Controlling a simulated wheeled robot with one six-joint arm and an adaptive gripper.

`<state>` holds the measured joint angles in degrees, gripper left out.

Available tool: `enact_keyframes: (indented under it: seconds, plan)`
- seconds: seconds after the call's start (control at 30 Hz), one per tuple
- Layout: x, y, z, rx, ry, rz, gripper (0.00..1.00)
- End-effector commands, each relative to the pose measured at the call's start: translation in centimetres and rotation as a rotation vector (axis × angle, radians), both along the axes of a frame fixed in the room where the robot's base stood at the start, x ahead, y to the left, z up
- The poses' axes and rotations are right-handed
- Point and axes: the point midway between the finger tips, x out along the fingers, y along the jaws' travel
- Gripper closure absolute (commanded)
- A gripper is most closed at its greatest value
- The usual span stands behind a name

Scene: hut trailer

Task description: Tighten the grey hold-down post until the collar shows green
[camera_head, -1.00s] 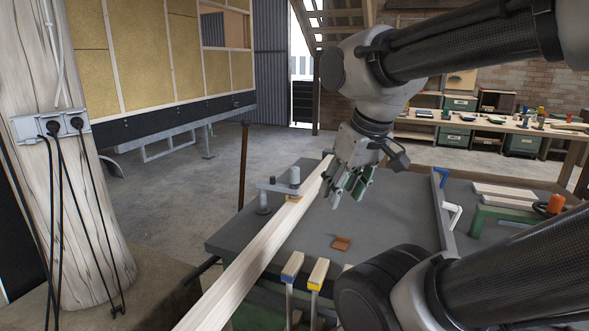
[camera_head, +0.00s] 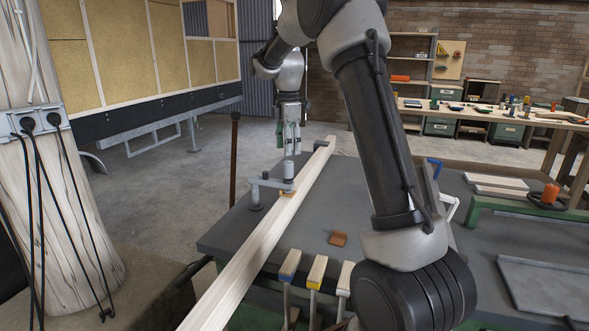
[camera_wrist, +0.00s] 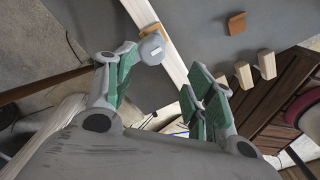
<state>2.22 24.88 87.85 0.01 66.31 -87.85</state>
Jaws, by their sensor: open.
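The grey hold-down has a short upright cylindrical post (camera_head: 289,171) at the right end of its flat arm. Its base stands to the left, and an orange-brown pad (camera_head: 287,193) sits below, at the long pale timber (camera_head: 262,247). In the wrist view the post's round top (camera_wrist: 152,48) shows a small white mark. My gripper (camera_head: 290,151) is open, with green-padded fingers pointing down, and appears just above the post in the head view. In the wrist view the post lies ahead between the open fingers (camera_wrist: 161,72), nearer the left one. I cannot make out the collar's colour.
The dark bench top (camera_head: 310,245) carries a small brown block (camera_head: 338,239), a green frame (camera_head: 530,208) and pale boards (camera_head: 495,182). Several clamp-like bars with wooden ends (camera_head: 317,272) stand at its front edge. A thin brown rod (camera_head: 234,160) stands left of the hold-down.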

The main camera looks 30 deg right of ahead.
Motion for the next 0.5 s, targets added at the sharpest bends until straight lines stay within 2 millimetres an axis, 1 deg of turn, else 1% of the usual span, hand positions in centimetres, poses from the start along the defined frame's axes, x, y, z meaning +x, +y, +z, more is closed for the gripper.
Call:
enact_keyframes:
  seconds: [0.03,0.13,0.27,0.5]
  plan:
    - [0.7,-0.1,-0.7,0.0,0.008,0.028,0.46]
    - [1.4,-0.1,-1.6,0.0,0.016,0.066,0.46]
    - [1.5,-0.2,-2.9,0.0,0.021,0.076,0.46]
    - [1.4,-0.2,-6.9,0.0,0.021,0.074,0.46]
